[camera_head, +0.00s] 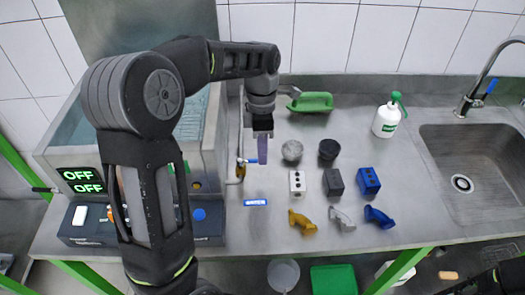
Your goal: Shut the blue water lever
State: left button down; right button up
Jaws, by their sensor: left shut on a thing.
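The blue water lever (249,161) is a small blue handle on the pipe (240,140) at the right side of the testbench (210,135). A blue WATER label (255,202) lies on the table just in front of it. My left gripper (262,158) points straight down, with its fingertips at the lever's right end. It is shut on the lever; the fingers partly hide that end.
Two round pieces (292,150), several blocks (335,182) and angled fittings (342,219) stand to the right. An OFF display (80,181) is on the testbench.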

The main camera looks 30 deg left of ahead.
pick_arm(q)
jog(key=shift+w, duration=0.1)
jog(key=c, duration=1.5)
grip_release()
jog(key=shift+o, duration=0.2)
jog(key=shift+r, duration=0.1)
notch_tip(320, 180, up, 8)
jog(key=w+a+p, duration=0.1)
jog(key=p, duration=0.2)
jog(key=shift+f, duration=0.2)
jog(key=shift+w, duration=0.1)
jog(key=shift+f, duration=0.1)
